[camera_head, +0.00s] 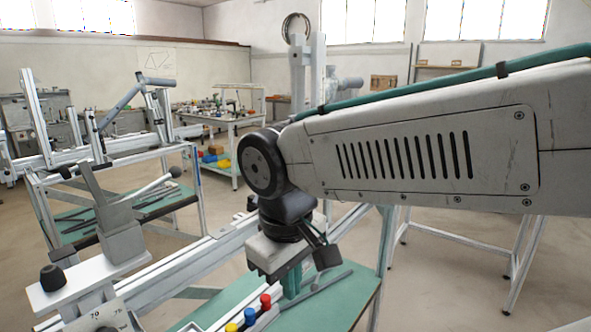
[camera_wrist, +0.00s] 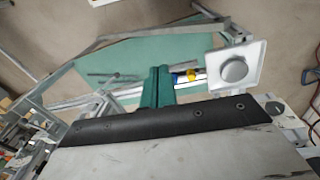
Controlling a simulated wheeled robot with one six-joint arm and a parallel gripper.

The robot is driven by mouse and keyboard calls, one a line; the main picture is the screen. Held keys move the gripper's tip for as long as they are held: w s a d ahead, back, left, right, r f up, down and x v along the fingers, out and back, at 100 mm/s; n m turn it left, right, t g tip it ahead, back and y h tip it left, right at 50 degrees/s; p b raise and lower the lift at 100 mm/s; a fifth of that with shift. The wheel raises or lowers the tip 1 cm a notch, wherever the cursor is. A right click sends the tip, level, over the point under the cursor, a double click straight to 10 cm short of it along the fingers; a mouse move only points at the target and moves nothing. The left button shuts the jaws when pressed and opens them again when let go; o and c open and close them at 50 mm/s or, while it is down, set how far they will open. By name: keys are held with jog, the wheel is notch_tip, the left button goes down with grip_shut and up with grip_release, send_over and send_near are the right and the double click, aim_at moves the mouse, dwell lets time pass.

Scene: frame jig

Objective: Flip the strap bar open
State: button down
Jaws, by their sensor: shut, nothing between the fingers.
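I cannot tell for certain which part is the strap bar. A flat grey bar (camera_head: 92,186) leans up from a grey clamp block (camera_head: 120,235) at the left of the head view. A thin rod with a rounded grey end (camera_head: 155,187) also rises from that block. My gripper (camera_head: 291,284) points down, right of this clamp and apart from it. Its teal fingers show together and empty in the wrist view (camera_wrist: 155,86). My arm hides part of the frame behind it.
Red (camera_head: 265,301), blue and yellow knobs sit on the jig near my gripper. A white plate carries a black knob (camera_head: 52,278). A white square with a round grey knob (camera_wrist: 234,70) is right of the fingers in the wrist view. A green bench top (camera_head: 335,300) lies below.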

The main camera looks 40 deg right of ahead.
jog(key=w+d+r+n+g+h, duration=0.2)
jog(key=w+d+n+g+h, duration=0.3)
jog(key=w+d+h, duration=1.05)
jog(key=w+d+f+n+t+h, duration=0.2)
jog(key=w+n+t, duration=0.3)
jog(key=w, duration=0.8)
jog(key=shift+w+d+f+n+t+h, duration=0.25)
jog(key=shift+n+t+h, duration=0.15)
jog(key=shift+n, duration=0.4)
jog(key=s+d+r, duration=0.1)
jog(key=d+r, duration=0.3)
jog(key=d, duration=0.6)
jog(key=shift+s+d+r, duration=0.25)
jog(key=shift+s+d, duration=0.05)
jog(key=shift+s, duration=0.05)
